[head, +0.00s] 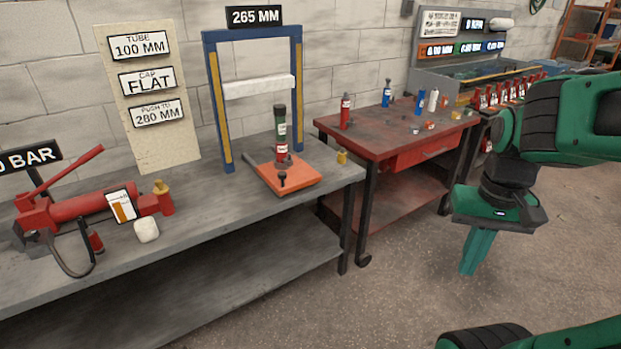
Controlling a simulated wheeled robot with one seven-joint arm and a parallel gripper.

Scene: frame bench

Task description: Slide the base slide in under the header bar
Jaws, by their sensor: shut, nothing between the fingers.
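The base slide appears to be the flat orange plate (301,178), with a dark knob (282,180) at its front. It lies on the grey bench at the foot of a blue upright frame (217,110), mostly in front of the frame. A stack of red, green and black cylinders (281,135) stands upright on the plate. The frame has a blue top beam (255,32) and a white crossbar (259,87) below it; I cannot tell which is the header bar. My gripper (467,273) is shut and empty, pointing down over the floor, well right of the plate.
A red hand pump (85,208) and a white block (146,231) are on the grey bench (215,225) at left. A red table (370,142) with small bottles stands behind. Floor near my gripper is clear.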

